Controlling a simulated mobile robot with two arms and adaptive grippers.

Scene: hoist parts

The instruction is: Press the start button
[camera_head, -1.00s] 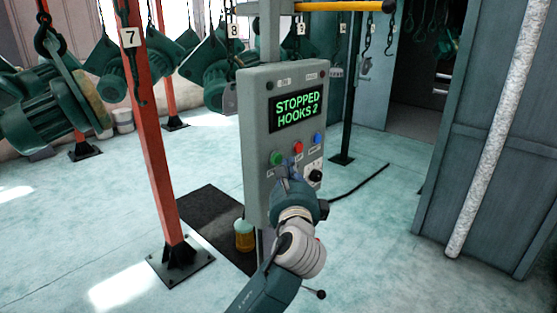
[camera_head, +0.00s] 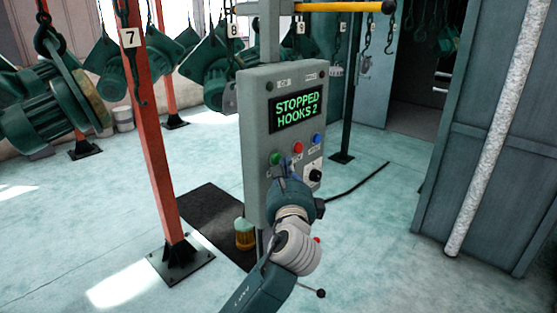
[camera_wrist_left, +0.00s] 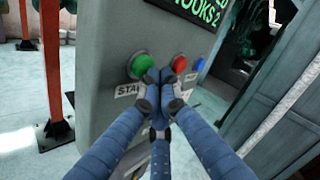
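The green button (camera_head: 276,158) is on the grey control box, left of a red and a blue button. In the left wrist view the green button (camera_wrist_left: 140,65) has a partly covered label starting "STA" under it. My left gripper (camera_head: 289,170) is in front of the box, just below and right of the green button. In the left wrist view its blue fingers (camera_wrist_left: 160,88) are drawn together at the tips with nothing between them. The tips overlap the button's lower right edge; I cannot tell if they touch it. My right gripper is not in view.
The box's display (camera_head: 296,108) reads "STOPPED HOOKS 2". A black knob (camera_head: 315,174) sits below the blue button (camera_head: 317,138), near the red button (camera_head: 298,147). An orange post (camera_head: 150,130) stands at left, with green hoist parts (camera_head: 45,105) hanging around it.

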